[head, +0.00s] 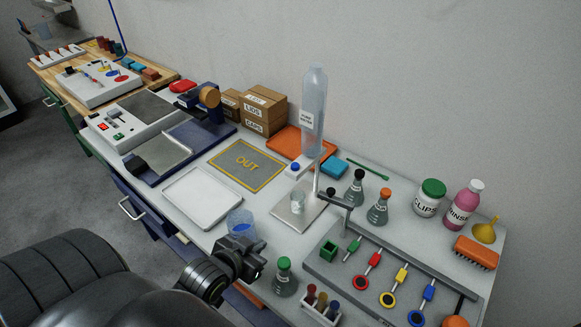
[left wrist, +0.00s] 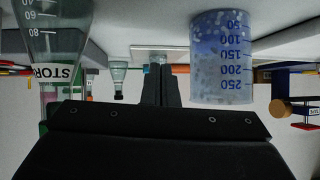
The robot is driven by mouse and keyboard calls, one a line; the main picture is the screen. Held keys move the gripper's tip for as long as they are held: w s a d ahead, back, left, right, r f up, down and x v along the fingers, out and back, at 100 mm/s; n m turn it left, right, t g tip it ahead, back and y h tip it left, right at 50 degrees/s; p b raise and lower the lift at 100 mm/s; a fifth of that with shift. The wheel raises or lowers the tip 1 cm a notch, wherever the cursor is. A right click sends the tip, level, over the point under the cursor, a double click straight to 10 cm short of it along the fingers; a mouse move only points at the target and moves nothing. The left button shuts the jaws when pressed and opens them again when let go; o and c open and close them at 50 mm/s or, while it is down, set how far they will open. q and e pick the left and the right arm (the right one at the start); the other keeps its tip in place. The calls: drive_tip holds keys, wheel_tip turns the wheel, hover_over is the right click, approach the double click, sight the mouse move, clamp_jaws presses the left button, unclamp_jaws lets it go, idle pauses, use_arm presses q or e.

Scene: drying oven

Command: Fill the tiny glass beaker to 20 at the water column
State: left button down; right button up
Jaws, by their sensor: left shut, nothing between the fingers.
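The water column (head: 315,90) is a tall clear bottle with a label, held above a metal base plate (head: 292,217). A tiny glass beaker (head: 298,202) stands upright on that plate; its fill level is too small to read. My left gripper (head: 257,268) is shut and empty, in front of the plate and apart from the beaker. In the left wrist view, which looks upside down, its closed fingers (left wrist: 161,82) point toward the plate (left wrist: 142,50). My right gripper is not in view.
A larger beaker with blue contents (head: 240,222) stands just left of my left gripper, also in the left wrist view (left wrist: 222,60). A green-capped flask (head: 284,278) stands on its right. A white tray (head: 203,197) and a grey OUT mat (head: 262,178) lie further left.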

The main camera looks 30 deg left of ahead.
use_arm(q)
drive_tip(key=w+r+t+h, duration=0.1)
drive_tip(key=w+r+t, duration=0.4)
drive_tip(key=r, duration=0.1)
drive_tip(key=t+h, duration=0.1)
drive_tip(key=t, duration=0.4)
approach(295, 166)
wheel_tip(295, 166, up, 3)
drive_tip(key=s, duration=0.1)
drive_tip(key=shift+s+a+r+t+h, duration=0.2)
drive_tip(key=shift+s+r+t+h, duration=0.1)
drive_tip(key=shift+s+r+t, duration=0.15)
drive_tip(key=shift+w+r, duration=0.1)
drive_tip(key=a+p+x, duration=0.1)
drive_tip(key=p+x, duration=0.2)
drive_tip(key=x, duration=0.6)
drive_tip(key=shift+w+d+f+p, duration=0.1)
drive_tip(key=shift+w+d+f, duration=0.05)
drive_tip(key=shift+f, duration=0.5)
drive_tip(key=shift+w+d+f+p, duration=0.15)
drive_tip(key=shift+w+f, duration=0.05)
drive_tip(key=shift+f, duration=0.45)
drive_tip(key=shift+w+d+f+p, duration=0.1)
drive_tip(key=shift+w+d+f, duration=0.1)
drive_tip(key=shift+f, duration=0.4)
